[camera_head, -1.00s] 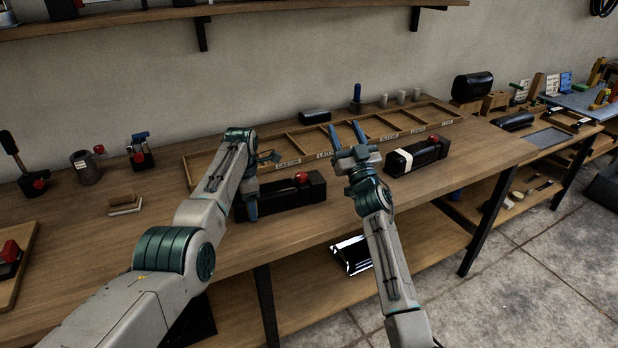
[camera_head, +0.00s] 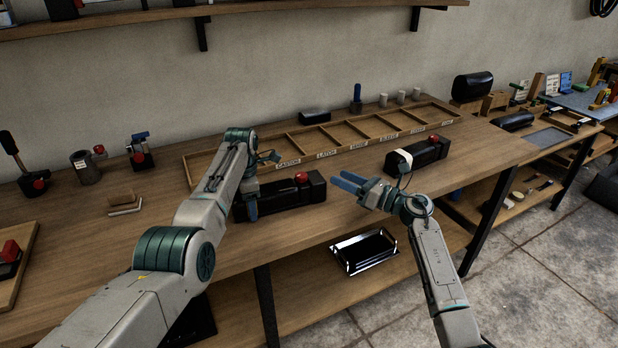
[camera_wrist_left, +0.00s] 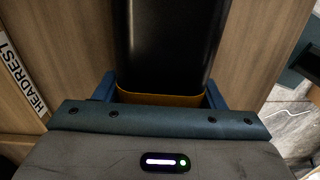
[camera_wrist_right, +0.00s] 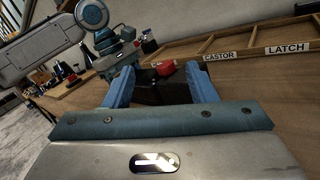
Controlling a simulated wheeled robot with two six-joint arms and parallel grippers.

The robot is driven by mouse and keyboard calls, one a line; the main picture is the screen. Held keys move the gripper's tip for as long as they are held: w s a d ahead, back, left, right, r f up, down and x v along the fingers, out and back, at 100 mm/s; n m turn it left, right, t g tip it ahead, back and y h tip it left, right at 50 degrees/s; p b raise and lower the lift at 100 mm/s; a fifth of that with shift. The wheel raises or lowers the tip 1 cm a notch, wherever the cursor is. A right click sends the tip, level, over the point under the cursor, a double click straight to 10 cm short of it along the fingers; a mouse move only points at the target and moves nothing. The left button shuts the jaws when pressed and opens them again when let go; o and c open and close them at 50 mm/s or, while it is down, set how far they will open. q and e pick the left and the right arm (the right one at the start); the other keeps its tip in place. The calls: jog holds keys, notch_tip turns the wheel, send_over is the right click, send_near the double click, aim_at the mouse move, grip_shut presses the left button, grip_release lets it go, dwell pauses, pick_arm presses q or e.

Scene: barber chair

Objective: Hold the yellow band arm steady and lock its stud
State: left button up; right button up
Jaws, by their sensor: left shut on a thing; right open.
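The black arm (camera_head: 288,198) lies on the bench front with a red stud (camera_head: 301,176) on top near its right end. In the left wrist view its black body (camera_wrist_left: 170,40) fills the space ahead, with a yellow band (camera_wrist_left: 160,99) at the near end between my jaws. My left gripper (camera_head: 251,207) is shut on it at its left end. My right gripper (camera_head: 339,180) is open and empty, right of the arm and apart from it, fingers pointing left. In the right wrist view the red stud (camera_wrist_right: 166,67) shows between its fingers.
A second black arm (camera_head: 430,150) with a white band (camera_head: 403,156) lies right, behind my right gripper. A labelled wooden compartment tray (camera_head: 262,165) runs behind both arms. A metal tray (camera_head: 364,250) sits on the lower shelf.

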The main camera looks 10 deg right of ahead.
aim_at(306, 176)
jog(key=n, duration=0.1)
jog(key=f+n+g, duration=0.1)
jog(key=f+n, duration=0.1)
jog(key=shift+s+d+f+n+g, duration=0.25)
jog(key=shift+s+d+n+g, duration=0.05)
jog(key=shift+s+d, duration=0.1)
jog(key=shift+w+a, duration=0.1)
jog(key=x, duration=1.1)
jog(key=shift+w+a+f, duration=0.25)
jog(key=shift+w, duration=0.05)
